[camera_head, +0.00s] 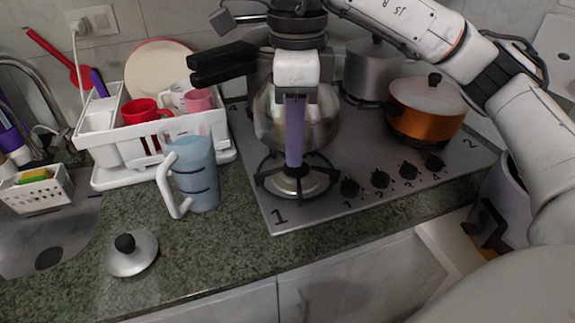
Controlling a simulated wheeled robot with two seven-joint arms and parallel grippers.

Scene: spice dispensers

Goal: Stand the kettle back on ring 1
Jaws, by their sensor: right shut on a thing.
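The shiny steel kettle (322,122) is at the left side of the hob, behind ring 1 in the picture. Its lower edge shows just above the back of ring 1 (298,190), whose black grate is bare. I cannot tell how far the kettle is from the grate. The grip point and the kettle's handle are hidden by my wrist. A purple upright strip (294,130) crosses in front of the kettle. My left gripper is not in view.
An orange pot (420,112) stands at the right of the hob and a steel pot (362,75) behind it. A blue jug (195,175) stands close left of the hob, beside a white dish rack (140,172). A loose lid (131,260) lies on the front counter.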

